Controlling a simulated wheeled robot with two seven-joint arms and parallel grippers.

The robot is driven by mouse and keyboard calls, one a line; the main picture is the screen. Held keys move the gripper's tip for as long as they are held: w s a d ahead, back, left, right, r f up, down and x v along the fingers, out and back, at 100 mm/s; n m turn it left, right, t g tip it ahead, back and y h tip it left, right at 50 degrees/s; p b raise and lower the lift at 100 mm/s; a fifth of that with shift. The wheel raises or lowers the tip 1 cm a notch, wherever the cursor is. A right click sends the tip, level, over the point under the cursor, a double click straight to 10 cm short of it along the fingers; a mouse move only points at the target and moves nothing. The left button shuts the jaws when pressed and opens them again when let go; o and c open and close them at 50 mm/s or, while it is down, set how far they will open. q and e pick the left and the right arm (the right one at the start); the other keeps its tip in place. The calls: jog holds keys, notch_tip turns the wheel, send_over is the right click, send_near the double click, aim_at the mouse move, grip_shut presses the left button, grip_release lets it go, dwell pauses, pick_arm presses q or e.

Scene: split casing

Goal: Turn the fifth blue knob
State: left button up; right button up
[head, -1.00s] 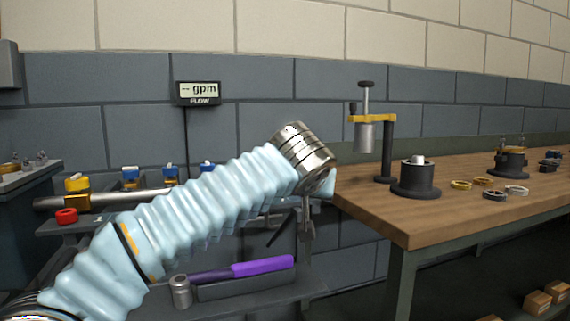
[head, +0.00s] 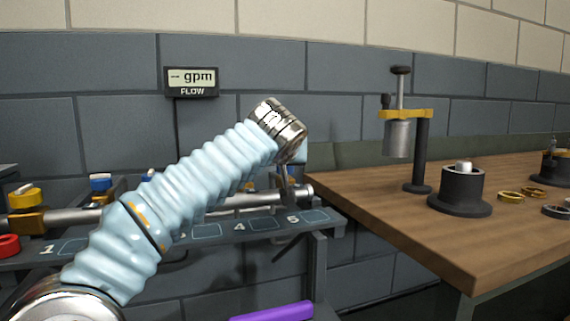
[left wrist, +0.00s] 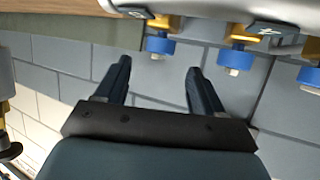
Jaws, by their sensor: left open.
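My left gripper (left wrist: 159,64) is open and empty in the left wrist view. A blue knob (left wrist: 160,46) on a brass stem sits just beyond the gap between its fingers, apart from them. Two more blue knobs, one in the middle (left wrist: 237,59) and one at the right edge (left wrist: 310,75), follow along the pipe (left wrist: 210,14). The knob by the gap is nearest the pipe's end on the bench side.
A shelf numbered 1 to 5 (head: 265,224) runs under the pipe. A yellow-handled valve (head: 25,196) and red ring (head: 8,245) are at left. A flow display (head: 191,81) reads "-- gpm". A wooden bench (head: 390,215) stands at right; a purple handle (head: 272,311) lies below.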

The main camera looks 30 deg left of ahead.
pick_arm(q)
jog(key=x, duration=0.6)
jog(key=shift+p, duration=0.3)
jog(key=c, duration=1)
jog(key=shift+a+r+m+t+h+p, duration=0.1)
jog(key=shift+a+m+t+h+p, duration=0.2)
jog(key=shift+m+h+p, duration=0.4)
jog(key=shift+c, duration=0.2)
jog(key=m+h+p, duration=0.2)
jog(key=p, duration=0.1)
jog(key=shift+t+h, duration=0.3)
jog(key=shift+h, duration=0.1)
jog(key=shift+m+h+p, duration=0.4)
jog(key=shift+m+p, duration=0.05)
jog(key=shift+m, duration=0.15)
